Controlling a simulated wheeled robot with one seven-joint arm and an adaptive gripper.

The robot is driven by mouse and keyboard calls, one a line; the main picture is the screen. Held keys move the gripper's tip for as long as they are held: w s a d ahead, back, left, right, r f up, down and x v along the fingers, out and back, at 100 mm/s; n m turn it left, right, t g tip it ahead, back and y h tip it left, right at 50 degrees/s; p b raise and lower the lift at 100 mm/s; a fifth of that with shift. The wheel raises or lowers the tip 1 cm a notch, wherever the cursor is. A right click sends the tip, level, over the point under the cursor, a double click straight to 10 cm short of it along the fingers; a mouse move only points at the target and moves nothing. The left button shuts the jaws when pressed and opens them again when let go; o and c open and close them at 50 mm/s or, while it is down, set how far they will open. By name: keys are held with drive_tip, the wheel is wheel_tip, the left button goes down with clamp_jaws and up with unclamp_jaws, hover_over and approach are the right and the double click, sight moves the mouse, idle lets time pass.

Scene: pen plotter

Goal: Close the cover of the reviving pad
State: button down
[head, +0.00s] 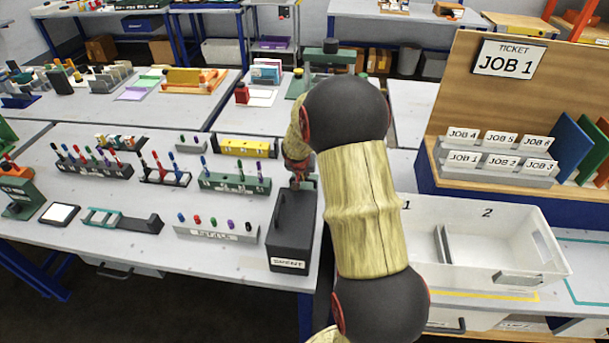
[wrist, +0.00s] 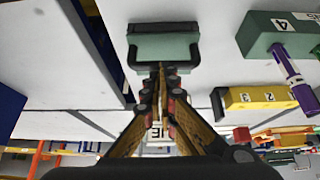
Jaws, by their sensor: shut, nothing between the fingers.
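I cannot tell how far the cover is tilted. My gripper (head: 298,180) is at the far end of the box, partly hidden by my arm. In the wrist view my gripper (wrist: 159,72) is shut and empty, its tips close to the green block; contact is unclear.
A green pen rack (head: 235,182) and a yellow block (head: 243,147) stand left of my gripper. A low grey pen holder (head: 216,234) is left of the box. A white bin (head: 500,220) stands to the right, beyond my arm. The table's front edge is close to the box.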

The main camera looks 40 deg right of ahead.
drive_tip(key=shift+r, duration=0.15)
drive_tip(key=shift+w+r+p, duration=0.1)
drive_tip(key=shift+r+p, duration=0.3)
drive_tip(key=shift+p, duration=0.1)
wheel_tip(320, 180, up, 4)
drive_tip(key=shift+w+d+r+p, duration=0.1)
drive_tip(key=shift+d+p, duration=0.05)
drive_tip(key=shift+p, duration=1.1)
drive_tip(key=p+v, duration=0.1)
drive_tip(key=v, duration=0.7)
drive_tip(key=shift+s+a, duration=0.4)
drive_tip(key=shift+r, duration=0.1)
drive_tip(key=s+a+r+n+t+y, duration=0.1)
drive_tip(key=s+a+r+n, duration=0.1)
drive_tip(key=s+a+r, duration=0.45)
drive_tip(key=s+a+r+n, duration=0.2)
drive_tip(key=s+a+r, duration=0.1)
drive_tip(key=a+r, duration=0.5)
drive_tip(key=s+a+r+n+y, duration=0.1)
drive_tip(key=s+a+n+y, duration=0.3)
drive_tip(key=s+a, duration=1.2)
drive_tip(key=shift+s+a+r+n+t, duration=0.2)
drive_tip(key=shift+s+n+t, duration=0.1)
drive_tip(key=shift+n, duration=0.6)
